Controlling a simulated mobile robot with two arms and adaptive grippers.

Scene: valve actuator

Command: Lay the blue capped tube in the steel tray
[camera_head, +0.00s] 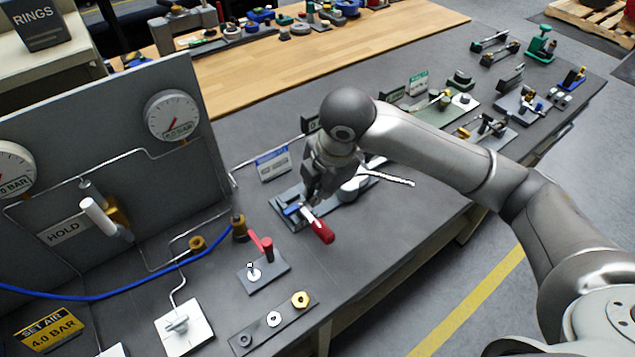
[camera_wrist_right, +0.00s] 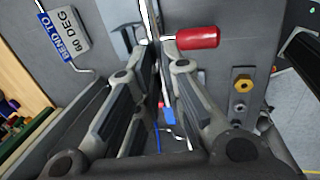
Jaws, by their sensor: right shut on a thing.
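My right gripper (camera_head: 308,199) reaches down to the bending station at mid-table. In the wrist view the fingers (camera_wrist_right: 158,62) are closed on a thin silvery tube (camera_wrist_right: 147,18). A blue cap (camera_wrist_right: 168,116) shows below the fingertips in that view, and blue (camera_head: 291,209) also shows left of the fingers in the head view. The fingers hide the gripped stretch of tube. A red handle (camera_head: 322,231) is close beside the fingers; it also shows in the wrist view (camera_wrist_right: 197,38). I cannot make out the steel tray. My left gripper is out of view.
A "BEND TO 60 DEG" sign (camera_wrist_right: 62,36) stands beside the station. A gauge panel (camera_head: 110,130) rises at the left. A red-levered valve (camera_head: 264,270) and a strip of fittings (camera_head: 272,320) lie in front. Several fixtures occupy the right side; bare table lies right of the red handle.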

